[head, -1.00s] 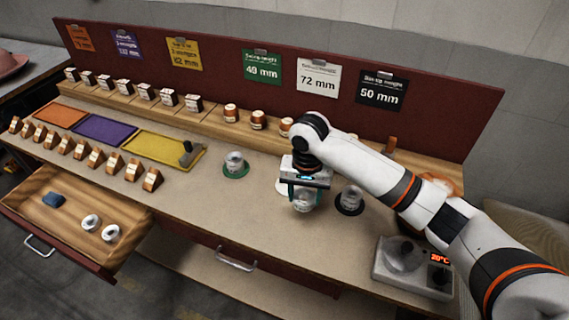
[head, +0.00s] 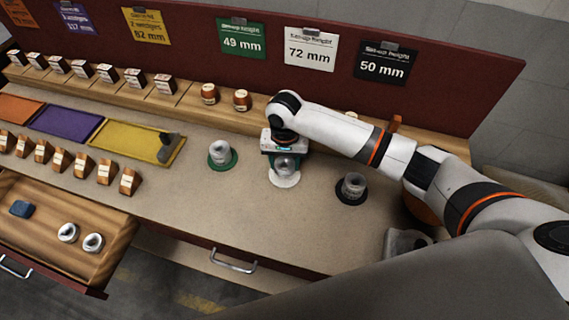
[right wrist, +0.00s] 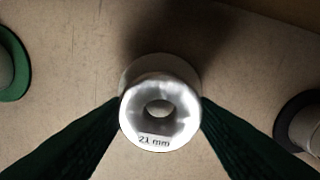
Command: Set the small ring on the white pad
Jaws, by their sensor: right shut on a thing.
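My right gripper (head: 285,158) is shut on a silvery ring (head: 285,166), over the white pad (head: 285,181) on the bench. In the right wrist view the ring (right wrist: 160,112) is labelled "21 mm" and sits between the two dark green fingers (right wrist: 160,115). A pale round edge (right wrist: 158,66) shows behind it; I cannot tell whether this is the pad or another ring. Whether the held ring touches what is below is unclear. My left gripper is not in view.
Grey ring pieces stand on the green pad (head: 231,162) to the left and the black pad (head: 340,196) to the right. An open drawer (head: 110,245) at the left holds two rings (head: 67,233) and a blue item (head: 21,209). A white "72 mm" card (head: 311,47) hangs behind.

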